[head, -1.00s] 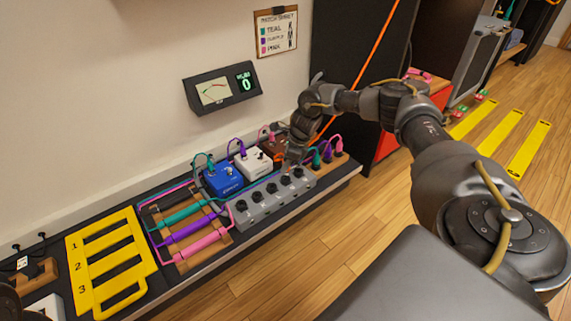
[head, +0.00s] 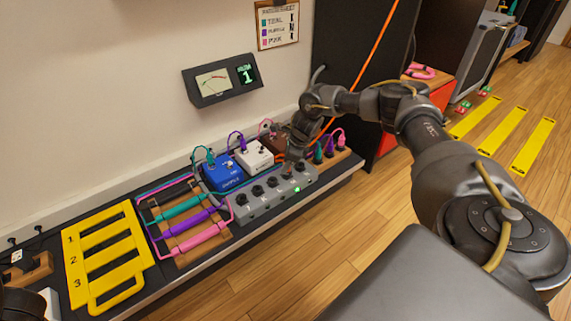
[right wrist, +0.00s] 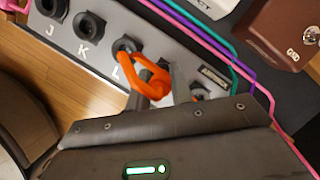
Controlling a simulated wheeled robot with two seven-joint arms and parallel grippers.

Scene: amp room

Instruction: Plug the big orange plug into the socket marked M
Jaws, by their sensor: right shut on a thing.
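My right gripper (head: 292,158) is over the right half of the grey socket box (head: 240,213) on the low bench. In the right wrist view, my right gripper (right wrist: 160,95) is shut on the orange plug (right wrist: 140,68), whose looped orange part shows between and beside the fingers. Sockets J (right wrist: 46,6), K (right wrist: 87,25) and L (right wrist: 122,47) are in a row on the box. The plug is just past L, at the box face. Its tip and the M label are hidden, so how deep it sits cannot be told. A green light (head: 297,189) glows on the box front.
Blue (head: 222,173) and white (head: 254,157) pedals with cables stand behind the box. A wooden rack (head: 183,262) with teal, purple and pink pieces and a yellow numbered frame (head: 75,270) lie left. A wall meter (head: 222,82) reads 1. Floor in front is clear.

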